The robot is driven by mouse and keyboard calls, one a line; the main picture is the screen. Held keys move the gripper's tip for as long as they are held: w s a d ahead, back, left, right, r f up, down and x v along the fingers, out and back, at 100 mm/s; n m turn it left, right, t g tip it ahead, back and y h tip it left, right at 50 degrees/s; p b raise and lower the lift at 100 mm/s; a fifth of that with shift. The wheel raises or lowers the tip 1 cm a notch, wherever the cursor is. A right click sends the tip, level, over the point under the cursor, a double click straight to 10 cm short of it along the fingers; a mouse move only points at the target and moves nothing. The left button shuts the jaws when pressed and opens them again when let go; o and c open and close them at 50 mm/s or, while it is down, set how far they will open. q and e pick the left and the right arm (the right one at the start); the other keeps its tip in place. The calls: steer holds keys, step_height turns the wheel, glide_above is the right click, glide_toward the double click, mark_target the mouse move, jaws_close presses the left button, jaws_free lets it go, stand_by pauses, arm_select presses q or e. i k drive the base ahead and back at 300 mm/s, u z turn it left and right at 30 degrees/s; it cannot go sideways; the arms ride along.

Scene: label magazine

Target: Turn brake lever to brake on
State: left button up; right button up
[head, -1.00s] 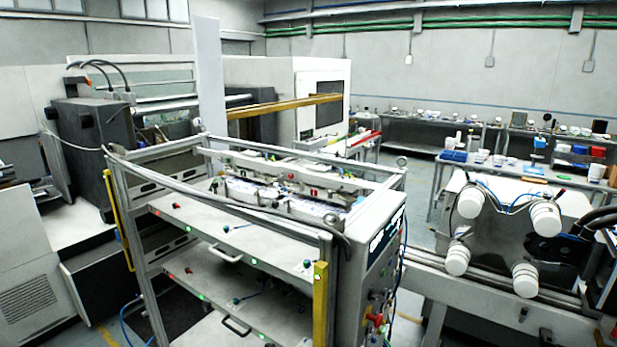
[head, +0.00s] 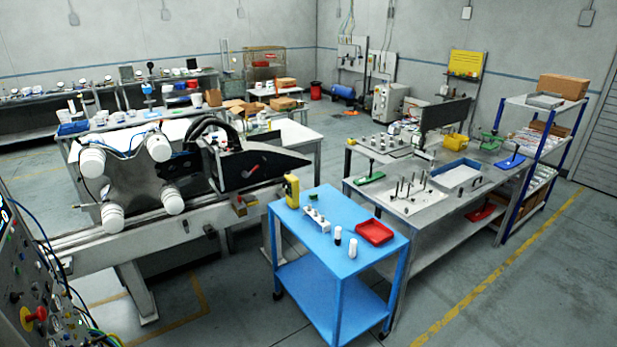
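A black machine part with a slanted side plate (head: 270,165) stands on the grey rail, left of centre. A small red-tipped lever (head: 252,169) shows on its side face. It may be the brake lever, but it is too small for me to read any label or tell its setting. A dark round wheel or reel (head: 203,128) sits behind the plate. Neither of my grippers is in view.
A blue cart (head: 335,255) stands in front of the rail with a red tray (head: 374,232) and a yellow device (head: 291,191) on top. White cylinders (head: 112,217) are at the left. A control panel edge (head: 35,300) is at lower left. Floor is clear at lower right.

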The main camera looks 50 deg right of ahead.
mark_target(253, 171)
steer(key=z, duration=0.2)
steer(key=k, duration=0.6)
steer(key=z, duration=1.4)
steer(key=i, duration=2.1)
steer(key=u, duration=0.4)
